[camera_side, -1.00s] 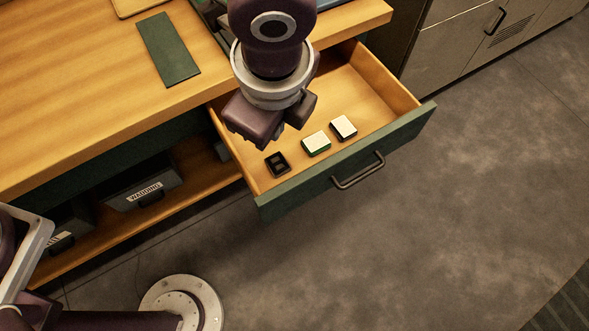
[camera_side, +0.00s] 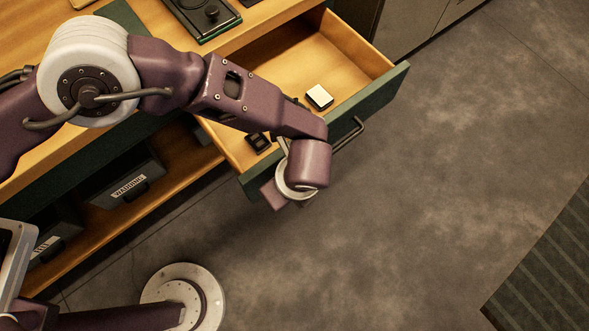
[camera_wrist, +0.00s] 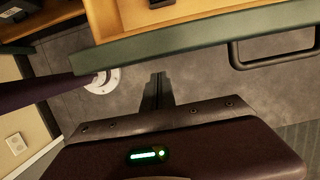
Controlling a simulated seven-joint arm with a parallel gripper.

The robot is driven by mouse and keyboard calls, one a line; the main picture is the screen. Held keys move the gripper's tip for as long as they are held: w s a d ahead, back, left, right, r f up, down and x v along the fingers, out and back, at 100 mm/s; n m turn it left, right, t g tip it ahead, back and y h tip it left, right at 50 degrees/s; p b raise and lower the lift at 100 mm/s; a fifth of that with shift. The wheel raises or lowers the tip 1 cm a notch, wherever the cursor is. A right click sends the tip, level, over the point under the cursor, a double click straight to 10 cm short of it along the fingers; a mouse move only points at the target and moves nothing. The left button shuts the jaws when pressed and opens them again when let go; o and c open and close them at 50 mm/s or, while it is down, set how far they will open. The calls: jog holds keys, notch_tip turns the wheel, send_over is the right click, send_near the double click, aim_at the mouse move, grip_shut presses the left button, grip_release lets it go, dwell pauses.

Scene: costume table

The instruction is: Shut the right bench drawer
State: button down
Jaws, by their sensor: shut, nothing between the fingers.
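The right bench drawer stands pulled out in the side view, with a green front (camera_side: 380,98) and a wooden inside. Its dark bar handle (camera_side: 350,134) is on the outer face. In the wrist view the green front (camera_wrist: 190,38) crosses the top, with the handle (camera_wrist: 275,62) at the right. My gripper (camera_wrist: 157,80) is shut and empty, outside the drawer in front of its outer face, left of the handle. Floor shows between the fingertips and the front in that view. In the side view my wrist hides the fingers and the drawer's near-left front.
A white-topped block (camera_side: 319,96) and a small black box (camera_side: 258,142) lie in the drawer. The bench top (camera_side: 165,22) holds a dark green device (camera_side: 203,14). Labelled grey bins (camera_side: 128,184) stand on the shelf below. The floor (camera_side: 440,190) in front is clear.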

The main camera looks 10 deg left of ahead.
jog(key=shift+w+a, duration=0.55)
jog(key=shift+a, duration=0.05)
jog(key=w+a, duration=1.7)
jog(key=shift+w+a, duration=0.2)
jog(key=shift+a, duration=0.05)
